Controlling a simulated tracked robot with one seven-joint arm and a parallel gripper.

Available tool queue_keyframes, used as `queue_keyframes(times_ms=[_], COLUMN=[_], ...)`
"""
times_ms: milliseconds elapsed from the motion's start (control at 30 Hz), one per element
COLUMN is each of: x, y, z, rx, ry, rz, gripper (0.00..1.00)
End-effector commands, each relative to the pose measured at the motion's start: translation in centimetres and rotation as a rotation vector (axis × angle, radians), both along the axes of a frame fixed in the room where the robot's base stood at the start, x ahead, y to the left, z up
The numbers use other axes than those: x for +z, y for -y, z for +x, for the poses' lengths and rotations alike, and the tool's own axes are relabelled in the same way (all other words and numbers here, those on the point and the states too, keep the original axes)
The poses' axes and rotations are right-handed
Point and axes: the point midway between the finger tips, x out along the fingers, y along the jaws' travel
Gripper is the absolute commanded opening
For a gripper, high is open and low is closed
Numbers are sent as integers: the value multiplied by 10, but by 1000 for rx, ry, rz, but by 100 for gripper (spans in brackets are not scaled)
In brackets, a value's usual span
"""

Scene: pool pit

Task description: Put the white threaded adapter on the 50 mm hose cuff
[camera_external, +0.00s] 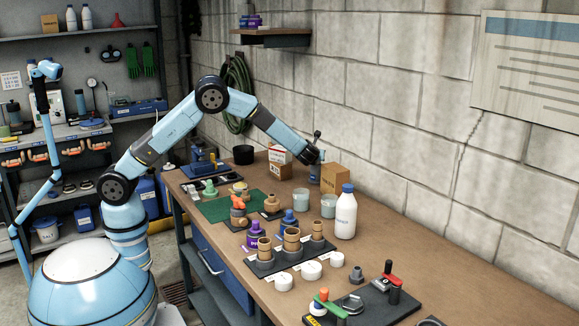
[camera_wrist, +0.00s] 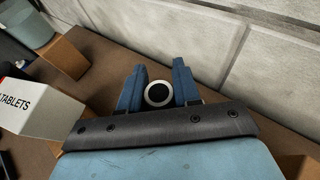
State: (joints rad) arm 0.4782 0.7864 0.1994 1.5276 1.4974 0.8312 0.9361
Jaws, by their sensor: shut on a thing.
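My gripper (camera_wrist: 158,80) is shut on a white ring-shaped piece with a dark opening (camera_wrist: 150,101), which looks like the white threaded adapter. In the external view, my gripper (camera_external: 315,170) is at the back of the bench near the wall, and the held piece cannot be made out. Three tan cylindrical cuffs of different widths, a left one (camera_external: 264,247), a middle one (camera_external: 291,240) and a right one (camera_external: 317,229), stand upright on a dark stand (camera_external: 266,267). Their labels are too small to read, so I cannot tell which is 50 mm. My gripper is apart from them.
Several white round pieces (camera_external: 311,270) lie in front of the stand. A white bottle (camera_external: 345,218), two grey cups (camera_external: 301,199) and a cardboard box (camera_external: 331,178) are near my gripper. A tablets box (camera_wrist: 30,108) is at left in the wrist view.

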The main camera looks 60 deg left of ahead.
Motion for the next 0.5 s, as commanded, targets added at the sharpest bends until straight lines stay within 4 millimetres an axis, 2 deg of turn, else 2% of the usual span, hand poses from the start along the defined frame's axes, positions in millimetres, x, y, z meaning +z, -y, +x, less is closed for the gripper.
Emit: queue_keyframes(times_ms=[167, 200, 433, 500], x=[-1, -1, -1, -1], y=[0, 0, 0, 0], z=[0, 0, 0, 0], rx=[0, 0, 0, 0], ry=[0, 0, 0, 0], rz=[0, 0, 0, 0], gripper=[2, 33, 55, 57])
